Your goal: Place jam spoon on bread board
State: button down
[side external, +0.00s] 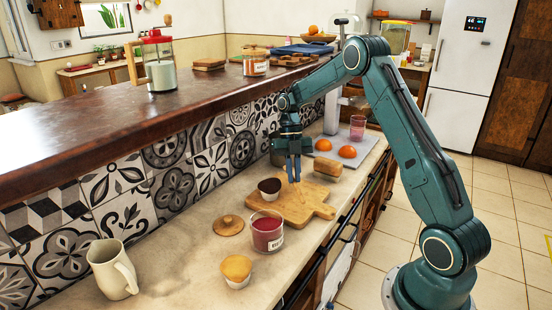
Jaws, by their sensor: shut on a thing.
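The wooden bread board (299,214) lies flat on the counter, with its handle toward the right. My gripper (294,179) points down over the board's far part. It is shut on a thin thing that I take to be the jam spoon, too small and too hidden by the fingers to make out. I cannot tell whether the spoon touches the board. A jar of red jam (267,233) with a white label stands just in front of the board. A round wooden lid (228,225) lies to its left.
A dark-filled cup (269,188) is at the board's left edge. A bread loaf (327,167) is behind the board, near a tray (367,146) with oranges (347,152). A muffin-like cup (236,270) and a cream jug (112,270) stand in front. A tiled wall (170,190) bounds the counter's left.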

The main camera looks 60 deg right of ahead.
jog(key=shift+f, duration=2)
jog(key=shift+f, duration=0.1)
jog(key=c, duration=1.5)
grip_release()
jog(key=shift+v, duration=3.85)
jog(key=shift+s, duration=0.1)
